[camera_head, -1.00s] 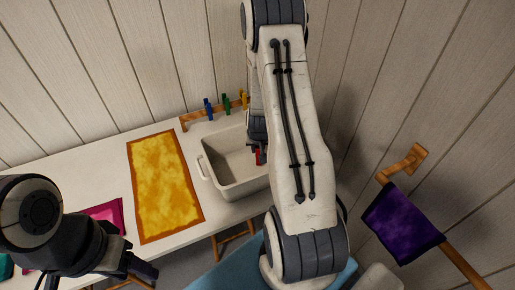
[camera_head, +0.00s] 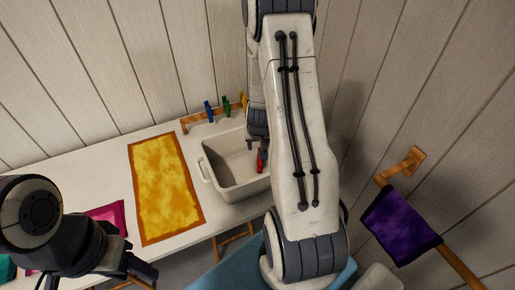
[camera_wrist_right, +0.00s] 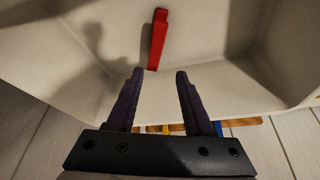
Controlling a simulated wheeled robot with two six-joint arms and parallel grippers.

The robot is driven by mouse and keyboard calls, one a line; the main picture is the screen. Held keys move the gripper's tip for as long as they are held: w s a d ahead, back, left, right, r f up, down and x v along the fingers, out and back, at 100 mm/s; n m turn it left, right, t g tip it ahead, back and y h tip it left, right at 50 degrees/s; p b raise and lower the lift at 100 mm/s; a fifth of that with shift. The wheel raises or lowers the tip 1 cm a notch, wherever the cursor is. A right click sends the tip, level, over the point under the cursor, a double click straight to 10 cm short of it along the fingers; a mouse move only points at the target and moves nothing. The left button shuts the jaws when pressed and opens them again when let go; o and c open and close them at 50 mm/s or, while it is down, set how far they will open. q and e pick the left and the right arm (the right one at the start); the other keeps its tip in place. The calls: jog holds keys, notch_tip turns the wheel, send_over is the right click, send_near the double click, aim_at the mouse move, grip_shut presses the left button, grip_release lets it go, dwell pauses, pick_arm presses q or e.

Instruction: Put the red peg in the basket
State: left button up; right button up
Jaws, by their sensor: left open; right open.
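The red peg (camera_head: 260,161) is inside the white basket (camera_head: 210,160), low down near its right part. In the right wrist view the peg (camera_wrist_right: 158,40) stands apart from the fingertips, against the pale inside of the basket (camera_wrist_right: 60,45). My right gripper (camera_wrist_right: 160,74) is open and empty, with the peg beyond its fingertips. In the head view the right gripper (camera_head: 257,143) is over the basket, partly hidden by my arm. My left gripper (camera_head: 97,283) is open at the lower left, away from the basket.
A wooden rack with blue (camera_head: 209,111), green (camera_head: 226,107) and yellow (camera_head: 244,102) pegs stands behind the basket. A yellow cloth with an orange border (camera_head: 165,190) lies left of it. A pink cloth (camera_head: 108,215) lies further left. A purple cloth (camera_head: 400,222) hangs on a rail at right.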

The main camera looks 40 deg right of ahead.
jog(key=p+v, duration=0.3)
jog(key=v, duration=0.5)
jog(key=a+r+n+y, duration=0.2)
jog(key=a+r+n, duration=0.1)
jog(key=a, duration=0.7)
jog(key=a+r+n+y, duration=0.2)
jog(key=a+r+n, duration=0.15)
jog(key=a, duration=0.65)
jog(key=s+a+r+n+g, duration=0.2)
jog(key=s+a+r+n, duration=0.2)
jog(key=s, duration=0.5)
jog(key=s+a+r+n+g, duration=0.1)
jog(key=s+a+r+n, duration=0.2)
jog(key=s+a, duration=0.5)
jog(key=shift+s+a+r+n+g, duration=0.2)
jog(key=shift+s+r+n+g, duration=0.25)
jog(key=shift+s, duration=0.7)
